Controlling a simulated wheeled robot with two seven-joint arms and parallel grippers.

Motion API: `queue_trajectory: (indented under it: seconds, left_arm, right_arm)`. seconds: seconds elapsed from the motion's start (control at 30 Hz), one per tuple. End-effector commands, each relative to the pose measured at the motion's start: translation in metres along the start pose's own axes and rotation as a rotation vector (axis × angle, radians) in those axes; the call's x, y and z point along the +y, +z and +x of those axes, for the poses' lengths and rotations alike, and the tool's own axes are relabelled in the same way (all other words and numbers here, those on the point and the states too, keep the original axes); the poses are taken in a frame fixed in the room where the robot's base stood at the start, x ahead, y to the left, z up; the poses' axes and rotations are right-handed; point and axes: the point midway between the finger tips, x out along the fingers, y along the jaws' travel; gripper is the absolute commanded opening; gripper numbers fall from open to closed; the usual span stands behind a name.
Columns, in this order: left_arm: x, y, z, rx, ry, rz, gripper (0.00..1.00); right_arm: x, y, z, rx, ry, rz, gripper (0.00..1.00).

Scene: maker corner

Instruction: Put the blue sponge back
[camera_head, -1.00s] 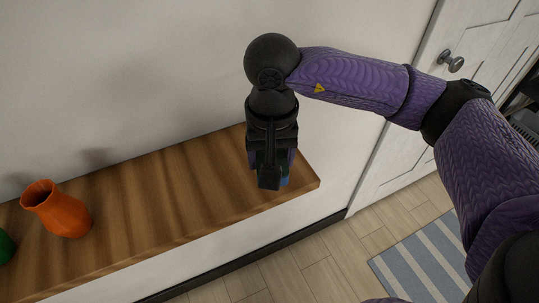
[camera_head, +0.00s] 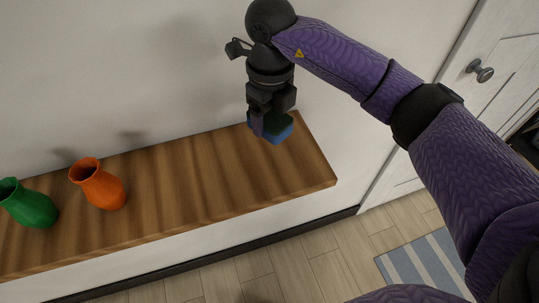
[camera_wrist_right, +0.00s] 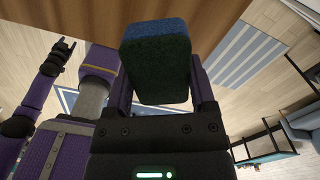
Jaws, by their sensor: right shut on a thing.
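The blue sponge (camera_head: 281,134) has a dark green side and shows below my right gripper (camera_head: 268,120) in the head view. The right gripper is shut on it and points down over the back right part of the wooden shelf. The sponge appears raised above the shelf, but the gap is hard to judge. In the right wrist view the sponge (camera_wrist_right: 157,62) sits between both fingers, blue at its far end and green toward the camera. My left gripper (camera_wrist_right: 62,52) shows small at the left of the wrist view, away from the sponge; its jaw opening is unclear.
The wooden shelf (camera_head: 200,185) runs along the wall. An orange vase (camera_head: 100,188) and a green vase (camera_head: 30,206) stand on its left part. The shelf between the orange vase and the sponge is clear. A white door (camera_head: 440,100) and striped rug (camera_head: 425,268) are at right.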

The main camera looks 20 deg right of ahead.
Motion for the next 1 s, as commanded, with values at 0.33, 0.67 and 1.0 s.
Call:
queue_trajectory:
  seconds: [0.33,0.67,1.0]
  left_arm:
    - [0.003,0.0,0.006,0.0,0.004,-0.002,0.59]
    - [-0.001,0.001,0.011,-0.002,-0.001,0.001,0.59]
    - [-0.004,0.002,0.012,-0.002,-0.007,0.004,0.59]
  right_arm:
    - [0.0,0.001,0.062,0.007,0.003,0.095,0.07]
    - [0.0,0.001,0.101,0.004,0.001,0.092,0.07]
    - [0.0,0.001,0.103,0.004,0.001,0.092,0.94]
